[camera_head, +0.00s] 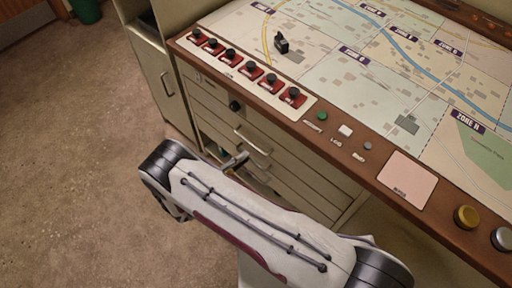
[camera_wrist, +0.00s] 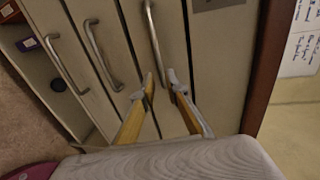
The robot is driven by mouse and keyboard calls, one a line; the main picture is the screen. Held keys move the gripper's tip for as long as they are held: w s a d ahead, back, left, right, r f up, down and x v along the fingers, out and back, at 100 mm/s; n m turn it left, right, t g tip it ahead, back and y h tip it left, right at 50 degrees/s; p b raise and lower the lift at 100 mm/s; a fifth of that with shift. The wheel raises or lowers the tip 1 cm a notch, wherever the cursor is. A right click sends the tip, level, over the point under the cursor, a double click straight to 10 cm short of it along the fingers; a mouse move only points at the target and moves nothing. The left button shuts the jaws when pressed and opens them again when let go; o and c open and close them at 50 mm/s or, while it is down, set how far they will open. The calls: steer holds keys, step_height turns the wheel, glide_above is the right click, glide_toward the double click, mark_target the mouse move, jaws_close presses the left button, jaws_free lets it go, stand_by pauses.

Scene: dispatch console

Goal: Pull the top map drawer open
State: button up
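The top map drawer's bar handle (camera_head: 253,140) shows on the cream console front, just beyond my gripper. In the wrist view the rightmost handle (camera_wrist: 153,40) runs down toward the fingertips, and its near end lies between them. My gripper (camera_wrist: 161,82) is open, with one finger on each side of that handle end. I cannot tell whether either finger touches it. In the head view my gripper (camera_head: 236,161) is partly hidden by my wrist, close below the handle. The drawer looks shut, flush with the front.
Two lower handles (camera_wrist: 103,55) (camera_wrist: 66,65) lie to the left in the wrist view. A wooden console edge (camera_wrist: 260,75) overhangs the drawers. The floor (camera_head: 70,130) at left is clear.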

mark_target(256, 147)
steer(key=shift+x, duration=3.9)
jaws_close()
steer(key=shift+r, duration=0.1)
